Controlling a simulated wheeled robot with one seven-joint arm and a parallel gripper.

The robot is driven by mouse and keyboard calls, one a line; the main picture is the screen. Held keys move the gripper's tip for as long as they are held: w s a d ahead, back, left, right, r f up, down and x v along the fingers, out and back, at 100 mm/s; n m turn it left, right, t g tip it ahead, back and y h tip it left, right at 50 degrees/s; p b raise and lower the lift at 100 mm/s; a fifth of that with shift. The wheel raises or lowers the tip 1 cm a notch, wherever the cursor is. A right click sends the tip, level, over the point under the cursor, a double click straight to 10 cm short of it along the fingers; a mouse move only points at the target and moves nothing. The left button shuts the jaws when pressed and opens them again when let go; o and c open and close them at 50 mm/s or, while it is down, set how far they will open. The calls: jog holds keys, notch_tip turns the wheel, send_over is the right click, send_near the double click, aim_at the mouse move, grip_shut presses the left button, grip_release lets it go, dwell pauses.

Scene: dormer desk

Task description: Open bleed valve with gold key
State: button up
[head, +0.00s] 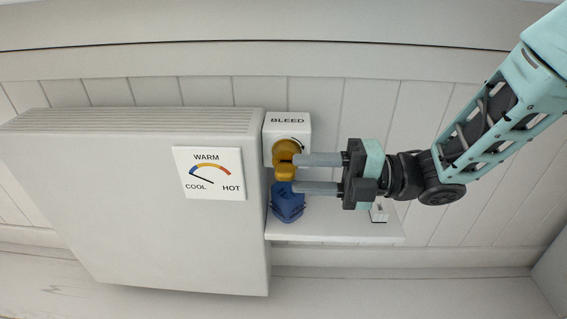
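The white bleed valve box (288,123), marked BLEED, is fixed at the upper right edge of the radiator. A curved arrow shows beside the gold. I cannot tell how far the key is seated. My gripper (295,174) reaches in from the right, its two grey fingers level and apart. The fingertips are at the key's right side, with the key's height close to the gap. Whether they touch or clamp it is unclear.
A blue object (287,203) stands on the white shelf (335,231), right below the lower finger and partly hidden. A small white item (379,212) sits near the shelf's right end.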

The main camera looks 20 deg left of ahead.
jog(key=p+v, duration=0.3)
jog(key=v, duration=0.9)
jog(key=shift+p, duration=0.3)
